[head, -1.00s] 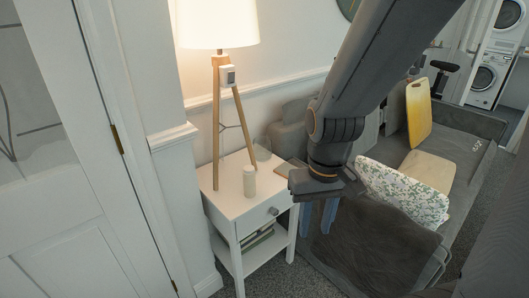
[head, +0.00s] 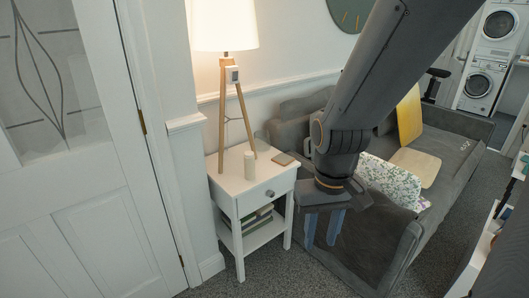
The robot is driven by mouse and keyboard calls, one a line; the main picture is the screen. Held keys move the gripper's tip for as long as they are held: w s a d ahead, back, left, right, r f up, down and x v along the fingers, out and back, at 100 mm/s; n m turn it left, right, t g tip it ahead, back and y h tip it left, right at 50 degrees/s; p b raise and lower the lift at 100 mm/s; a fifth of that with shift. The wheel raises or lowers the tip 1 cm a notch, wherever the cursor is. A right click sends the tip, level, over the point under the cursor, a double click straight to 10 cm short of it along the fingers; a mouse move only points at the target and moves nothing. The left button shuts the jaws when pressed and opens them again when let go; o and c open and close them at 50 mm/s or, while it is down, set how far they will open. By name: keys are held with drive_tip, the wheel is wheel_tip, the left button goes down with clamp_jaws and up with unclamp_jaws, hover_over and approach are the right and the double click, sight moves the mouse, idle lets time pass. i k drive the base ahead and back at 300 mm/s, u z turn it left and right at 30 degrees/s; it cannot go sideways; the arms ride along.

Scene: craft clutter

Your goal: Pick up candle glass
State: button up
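A faint clear glass (head: 262,140), likely the candle glass, stands near the back of the white nightstand (head: 229,183); it is small and hard to make out. A pale, off-white cylinder (head: 249,165) stands upright in front of it, beside the lamp's legs; I cannot tell whether it is a candle. My gripper (head: 322,230) points down, to the right of the nightstand and in front of the grey sofa. Its two blue fingers are apart with nothing visible between them. It is clear of both items.
A tripod lamp (head: 241,96) stands on the nightstand. A flat brown item (head: 283,159) lies at the top's right side. Books (head: 257,218) rest on the lower shelf. The grey sofa (head: 384,226) fills the right side, with cushions. A white door (head: 80,190) is at left.

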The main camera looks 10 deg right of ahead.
sight(262, 138)
drive_tip(key=u, duration=0.35)
drive_tip(key=i, duration=1.6)
drive_tip(key=z, duration=0.55)
